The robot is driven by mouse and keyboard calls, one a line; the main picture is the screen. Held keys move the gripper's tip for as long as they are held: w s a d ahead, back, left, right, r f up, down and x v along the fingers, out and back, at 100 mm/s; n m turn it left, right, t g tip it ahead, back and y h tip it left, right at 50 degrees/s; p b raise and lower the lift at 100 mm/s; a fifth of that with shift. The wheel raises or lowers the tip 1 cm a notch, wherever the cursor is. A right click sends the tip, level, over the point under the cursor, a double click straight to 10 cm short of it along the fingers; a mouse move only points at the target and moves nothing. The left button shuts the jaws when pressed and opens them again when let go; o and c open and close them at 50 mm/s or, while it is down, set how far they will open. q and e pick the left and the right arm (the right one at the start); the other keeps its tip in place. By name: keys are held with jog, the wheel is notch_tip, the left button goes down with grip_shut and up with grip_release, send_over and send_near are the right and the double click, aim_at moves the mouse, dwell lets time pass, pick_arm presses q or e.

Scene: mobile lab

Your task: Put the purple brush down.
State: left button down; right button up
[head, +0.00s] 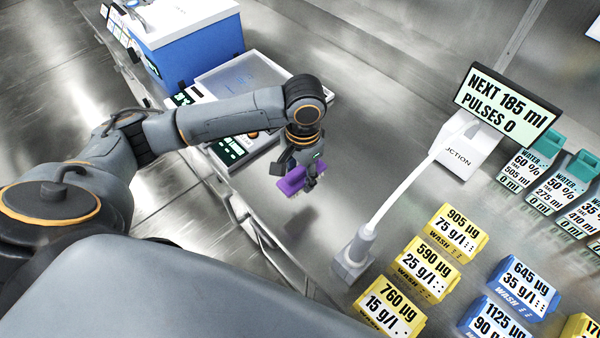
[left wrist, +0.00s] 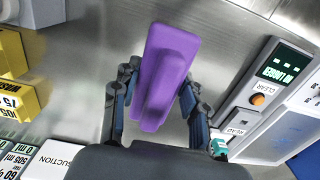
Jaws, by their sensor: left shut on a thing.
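The purple brush (head: 292,181) is held in my left gripper (head: 304,184), above the steel bench near its front edge. In the left wrist view the brush (left wrist: 165,75) lies between the two fingers of my left gripper (left wrist: 156,100), which are shut on it. A shadow on the bench below it in the head view suggests the brush is off the surface. Its underside is hidden. My right gripper is not in view.
A scale-like device (head: 245,75) with displays stands behind my left wrist, beside a blue and white box (head: 195,45). A white suction nozzle (head: 352,258) stands to the right, with yellow wash blocks (head: 428,268) beyond. Bare steel bench (head: 365,130) lies between the device and the nozzle.

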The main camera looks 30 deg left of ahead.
pick_arm(q)
jog(key=w+f, duration=0.1)
jog(key=w+a+f, duration=0.1)
jog(key=w+f, duration=0.1)
jog(key=w+a+f, duration=0.1)
jog(key=f, duration=0.1)
jog(key=shift+w+a+f, duration=0.1)
jog(key=shift+w+a, duration=0.1)
jog(key=shift+w+a+f, duration=0.1)
jog(key=shift+w+f, duration=0.05)
jog(key=shift+f, duration=0.05)
jog(key=f, duration=0.3)
jog(key=shift+w+a+p, duration=0.2)
jog(key=shift+w+p, duration=0.05)
jog(key=shift+p, duration=0.05)
jog(key=shift+f, duration=0.35)
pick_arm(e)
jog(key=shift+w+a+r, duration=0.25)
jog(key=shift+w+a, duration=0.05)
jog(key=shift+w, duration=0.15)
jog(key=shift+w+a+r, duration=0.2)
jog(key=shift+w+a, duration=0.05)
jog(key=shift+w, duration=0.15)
pick_arm(q)
jog(key=shift+f, duration=0.1)
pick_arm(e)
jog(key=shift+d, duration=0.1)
pick_arm(q)
jog(key=c, duration=0.7)
grip_release()
